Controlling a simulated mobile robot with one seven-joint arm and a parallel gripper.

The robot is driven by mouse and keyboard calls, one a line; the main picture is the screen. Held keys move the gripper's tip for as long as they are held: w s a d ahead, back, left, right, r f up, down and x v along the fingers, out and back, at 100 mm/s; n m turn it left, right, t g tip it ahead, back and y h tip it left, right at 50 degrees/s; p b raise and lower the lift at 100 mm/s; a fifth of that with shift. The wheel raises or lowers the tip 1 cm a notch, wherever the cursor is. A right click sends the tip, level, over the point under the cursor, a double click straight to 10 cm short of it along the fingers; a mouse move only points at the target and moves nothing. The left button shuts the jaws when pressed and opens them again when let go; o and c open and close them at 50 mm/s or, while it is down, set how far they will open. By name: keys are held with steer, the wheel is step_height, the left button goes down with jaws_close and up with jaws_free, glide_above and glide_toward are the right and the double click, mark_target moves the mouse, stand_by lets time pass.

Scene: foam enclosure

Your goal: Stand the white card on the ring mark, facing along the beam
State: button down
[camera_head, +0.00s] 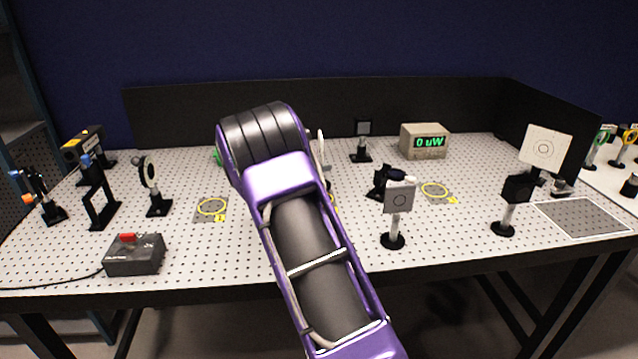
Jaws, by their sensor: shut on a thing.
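A smaller card (399,197) stands upright on a post with a round black base, right of my arm. A larger white card (545,149) stands tilted at the far right. One yellow ring mark (435,191) lies behind and right of the smaller card. Another ring mark (211,207) lies left of my arm. A bit of yellow shows at my arm's right edge, mostly hidden. My gripper is hidden behind my purple arm, along with anything it holds.
A black-headed post (517,189) stands in front of the larger card. A dark mount (381,181) stands behind the smaller card. A grey box with a red button (135,254) sits front left, near several optics. Bare perforated table lies at front centre-right.

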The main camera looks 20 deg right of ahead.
steer(key=shift+f, duration=2)
steer(key=shift+f, duration=0.1)
steer(key=c, duration=0.7)
jaws_free()
steer(key=shift+c, duration=0.2)
steer(key=v, duration=1.2)
